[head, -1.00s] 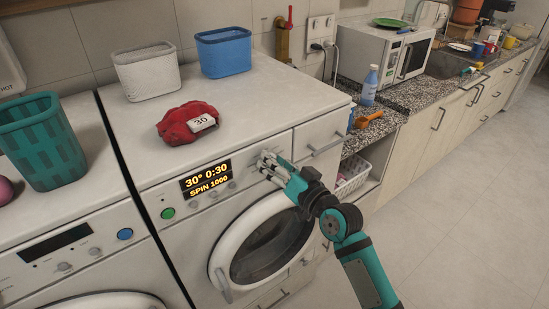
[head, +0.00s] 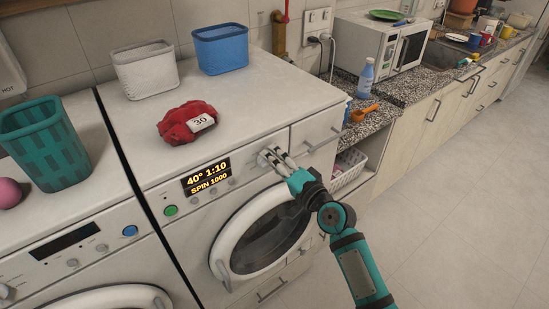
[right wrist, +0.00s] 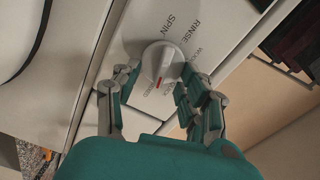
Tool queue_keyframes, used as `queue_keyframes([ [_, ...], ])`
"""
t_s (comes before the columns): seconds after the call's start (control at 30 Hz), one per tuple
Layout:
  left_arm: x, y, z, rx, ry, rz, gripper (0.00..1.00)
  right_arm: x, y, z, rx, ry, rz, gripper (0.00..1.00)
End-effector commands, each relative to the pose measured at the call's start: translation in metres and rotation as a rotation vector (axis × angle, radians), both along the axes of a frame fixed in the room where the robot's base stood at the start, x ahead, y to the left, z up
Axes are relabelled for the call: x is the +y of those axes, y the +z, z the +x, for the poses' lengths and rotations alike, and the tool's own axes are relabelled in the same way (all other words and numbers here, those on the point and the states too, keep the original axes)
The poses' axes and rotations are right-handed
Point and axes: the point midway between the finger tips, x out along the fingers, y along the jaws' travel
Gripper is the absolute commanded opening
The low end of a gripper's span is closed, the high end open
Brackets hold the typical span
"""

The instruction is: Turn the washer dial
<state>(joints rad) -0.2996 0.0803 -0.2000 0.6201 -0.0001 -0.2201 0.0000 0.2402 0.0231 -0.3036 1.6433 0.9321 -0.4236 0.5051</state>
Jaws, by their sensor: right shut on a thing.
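The washer (head: 245,125) is white, with a lit display (head: 205,178) reading 40° 1:10 and SPIN 1000. My right gripper (head: 270,156) is at the right part of its control panel. In the right wrist view, the gripper (right wrist: 155,80) is shut on the round white dial (right wrist: 163,58), one finger on each side. The dial's red mark points down in that view, towards a label partly hidden by the fingers. SPIN and RINSE are printed above the dial. My left gripper is not in view.
A red folded cloth (head: 186,122) with a tag reading 30 lies on the washer top, before white (head: 146,72) and blue (head: 222,50) baskets. A second machine (head: 70,235) with a teal basket (head: 45,145) stands left. The floor at right is clear.

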Motion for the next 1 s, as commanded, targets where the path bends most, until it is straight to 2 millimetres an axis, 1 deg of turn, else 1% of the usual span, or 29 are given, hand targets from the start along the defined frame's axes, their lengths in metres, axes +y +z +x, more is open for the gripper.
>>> queue_keyframes([
  [0.3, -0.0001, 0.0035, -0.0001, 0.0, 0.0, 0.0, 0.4, -0.0008, -0.0015, 0.0003, 0.055, -0.001, 0.075, 0.11],
  [0.77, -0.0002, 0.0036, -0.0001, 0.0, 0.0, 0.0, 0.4, -0.0008, -0.002, 0.0004, 0.062, -0.001, 0.082, 0.11],
  [0.8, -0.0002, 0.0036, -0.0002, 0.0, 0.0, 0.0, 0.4, -0.0008, -0.0021, 0.0003, 0.062, -0.001, 0.082, 0.45],
  [0.93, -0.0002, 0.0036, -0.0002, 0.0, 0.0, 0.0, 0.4, -0.0007, -0.0019, 0.0003, 0.061, -0.001, 0.083, 0.62],
  [1.0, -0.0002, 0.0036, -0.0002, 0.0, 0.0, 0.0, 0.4, -0.0007, -0.0018, 0.0003, 0.061, 0.0, 0.083, 0.64],
])
